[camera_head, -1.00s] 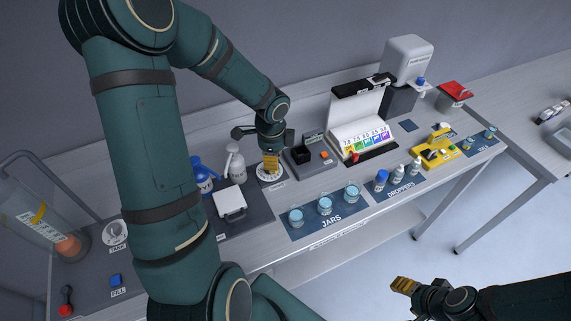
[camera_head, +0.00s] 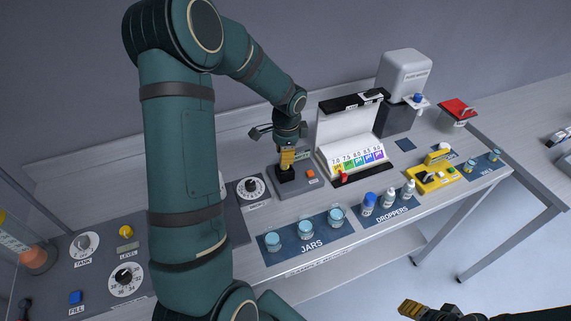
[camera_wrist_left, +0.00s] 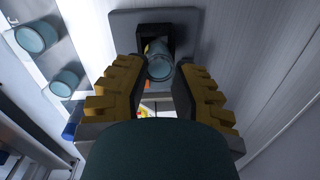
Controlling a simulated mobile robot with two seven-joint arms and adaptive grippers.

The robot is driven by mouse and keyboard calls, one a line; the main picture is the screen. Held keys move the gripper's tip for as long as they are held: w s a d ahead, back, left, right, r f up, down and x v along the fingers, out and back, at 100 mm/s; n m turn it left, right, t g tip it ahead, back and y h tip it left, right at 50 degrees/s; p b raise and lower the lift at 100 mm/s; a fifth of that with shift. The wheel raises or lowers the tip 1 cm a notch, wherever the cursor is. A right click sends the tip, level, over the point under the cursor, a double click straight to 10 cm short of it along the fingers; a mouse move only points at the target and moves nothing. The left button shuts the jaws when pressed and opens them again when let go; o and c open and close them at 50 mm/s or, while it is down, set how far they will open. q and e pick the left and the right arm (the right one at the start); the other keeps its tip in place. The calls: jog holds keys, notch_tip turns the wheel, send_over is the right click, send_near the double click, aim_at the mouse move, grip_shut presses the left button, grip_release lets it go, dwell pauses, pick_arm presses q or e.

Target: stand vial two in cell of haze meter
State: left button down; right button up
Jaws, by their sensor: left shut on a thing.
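The haze meter (camera_head: 310,184) is a grey block with a black cell and an orange button, at the middle of the bench. My left gripper (camera_head: 287,158) points down right over its cell. In the left wrist view, the gripper (camera_wrist_left: 160,85) is shut on a glass vial (camera_wrist_left: 159,66), seen end-on between the yellow fingers. The vial lines up with the black cell (camera_wrist_left: 153,32). Whether its base is inside or just above the cell, I cannot tell; in the head view the fingers hide it. My right gripper (camera_head: 412,309) is at the bottom edge, away from the bench; its opening is unclear.
Three jars (camera_head: 304,229) stand on the JARS mat in front. Droppers (camera_head: 389,197) stand to their right. A colour chart stand (camera_head: 352,140) is close right of the meter. A dial (camera_head: 251,188) is to its left. Two small vials (camera_head: 470,166) stand on the far-right mat.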

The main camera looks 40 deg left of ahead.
pick_arm(q)
notch_tip(320, 180, down, 4)
jog(key=shift+d+r, duration=0.1)
jog(key=shift+r, duration=0.1)
jog(key=shift+w+f, duration=0.1)
jog(key=shift+f, duration=0.2)
jog(key=shift+f, duration=0.15)
jog(key=c, duration=0.9)
grip_release()
jog(key=shift+o, duration=0.2)
